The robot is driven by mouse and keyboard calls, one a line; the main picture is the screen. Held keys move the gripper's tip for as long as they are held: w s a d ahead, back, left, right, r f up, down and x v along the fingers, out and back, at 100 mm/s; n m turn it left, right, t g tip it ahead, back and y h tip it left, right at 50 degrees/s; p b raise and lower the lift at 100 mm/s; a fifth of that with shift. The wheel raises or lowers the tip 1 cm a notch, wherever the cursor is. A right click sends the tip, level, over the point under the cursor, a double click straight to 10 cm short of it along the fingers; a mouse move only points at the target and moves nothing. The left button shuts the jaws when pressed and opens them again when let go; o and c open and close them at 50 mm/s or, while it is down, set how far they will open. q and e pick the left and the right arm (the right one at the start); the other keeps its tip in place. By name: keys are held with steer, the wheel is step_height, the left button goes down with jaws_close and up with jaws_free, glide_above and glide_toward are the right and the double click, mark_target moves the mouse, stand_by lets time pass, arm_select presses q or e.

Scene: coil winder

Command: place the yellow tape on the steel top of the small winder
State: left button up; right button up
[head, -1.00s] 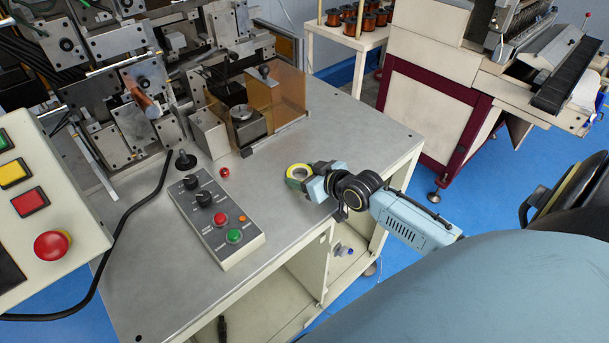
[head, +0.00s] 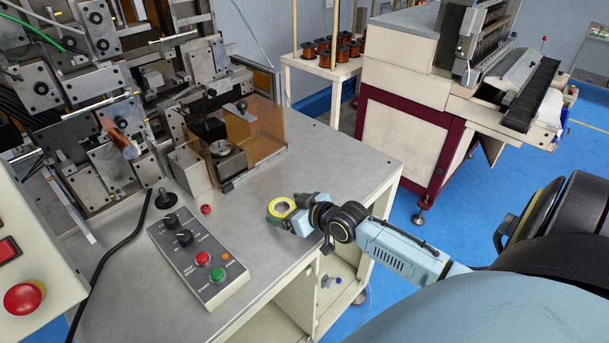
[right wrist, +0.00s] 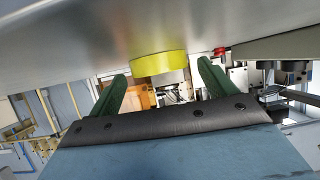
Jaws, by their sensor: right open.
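The yellow tape (head: 282,208) is a ring with a pale core. It lies flat on the steel top (head: 330,155) of the small winder, near its right front edge. My right gripper (head: 292,217) is open at the tape, on the side toward me. In the right wrist view, the yellow tape (right wrist: 158,64) shows against the grey steel surface, at the gap between the two green fingers of my right gripper (right wrist: 163,72). The fingers stand apart from it on both sides. My left gripper is not in view.
The winding mechanism and an amber guard (head: 262,130) stand at the back. The steel top is clear right of the guard.

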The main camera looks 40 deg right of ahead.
steer(key=v, duration=1.1)
steer(key=shift+s+p, duration=0.1)
steer(key=shift+p, duration=0.25)
stand_by(1.0)
